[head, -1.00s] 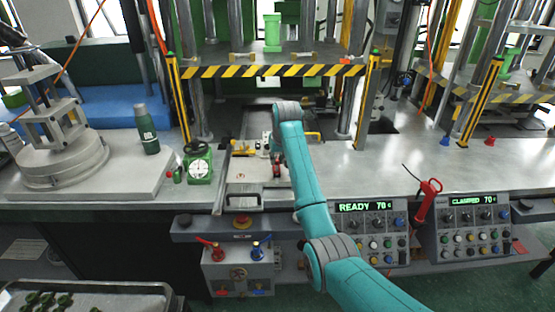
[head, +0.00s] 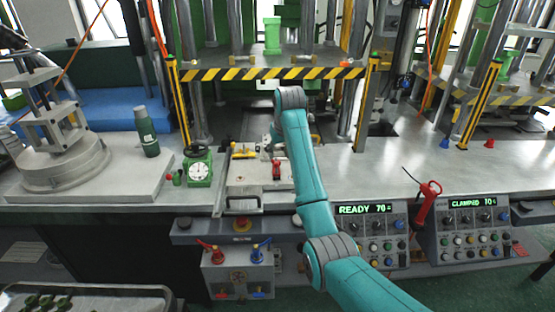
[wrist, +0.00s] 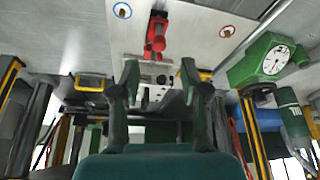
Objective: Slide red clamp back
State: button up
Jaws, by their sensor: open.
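The red clamp (head: 277,170) sits on the light metal mould plate (head: 245,172) in the middle of the bench, left of my arm. In the head view the fingers are mostly hidden by my wrist.
The press with a yellow-black striped platen (head: 270,73) stands over the back of the plate. A green dial gauge (head: 198,166) and a green bottle (head: 146,131) stand left. A red-handled tool (head: 427,200) is at right. Bare bench lies right of my arm.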

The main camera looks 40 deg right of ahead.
jog(key=v, duration=0.5)
jog(key=shift+s+r, duration=0.15)
jog(key=shift+r, duration=0.15)
